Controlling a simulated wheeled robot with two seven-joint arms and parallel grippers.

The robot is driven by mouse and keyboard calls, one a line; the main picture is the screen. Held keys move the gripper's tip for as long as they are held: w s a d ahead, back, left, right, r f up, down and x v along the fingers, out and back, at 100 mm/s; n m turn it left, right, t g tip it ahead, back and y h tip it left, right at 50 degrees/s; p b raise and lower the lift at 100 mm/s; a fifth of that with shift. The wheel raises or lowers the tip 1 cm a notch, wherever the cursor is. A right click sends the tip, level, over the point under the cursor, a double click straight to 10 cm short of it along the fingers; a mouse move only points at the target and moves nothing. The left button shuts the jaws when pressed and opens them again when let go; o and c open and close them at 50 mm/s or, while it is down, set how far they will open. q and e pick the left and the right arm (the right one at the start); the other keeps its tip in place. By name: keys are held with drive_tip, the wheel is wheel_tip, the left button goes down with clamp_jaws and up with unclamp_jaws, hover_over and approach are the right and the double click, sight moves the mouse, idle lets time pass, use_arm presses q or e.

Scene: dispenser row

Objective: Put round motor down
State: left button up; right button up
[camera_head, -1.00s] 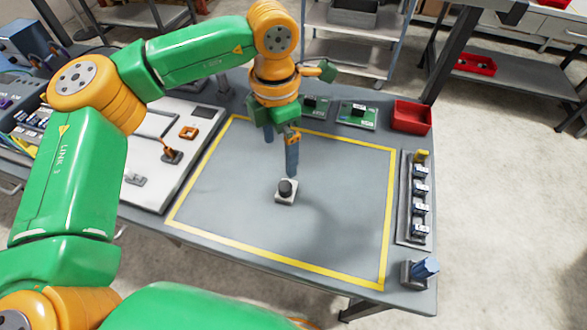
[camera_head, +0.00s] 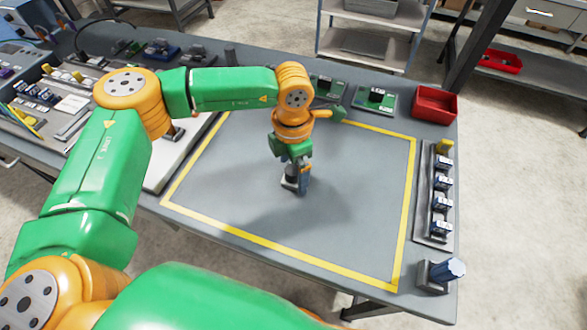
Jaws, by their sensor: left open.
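The left gripper is open. Its fingers hide much of the motor, and whether they touch it cannot be told. My right gripper is not in view.
The yellow-outlined area (camera_head: 340,220) is otherwise clear. A rack of several small blue-and-white parts (camera_head: 433,195) stands to the right, with a blue cylinder in a holder (camera_head: 440,274) nearer. A red bin (camera_head: 435,103) and green boards (camera_head: 376,100) line the back edge.

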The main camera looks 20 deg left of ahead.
use_arm(q)
drive_tip(key=shift+f, duration=0.25)
drive_tip(key=shift+w, duration=0.1)
clamp_jaws()
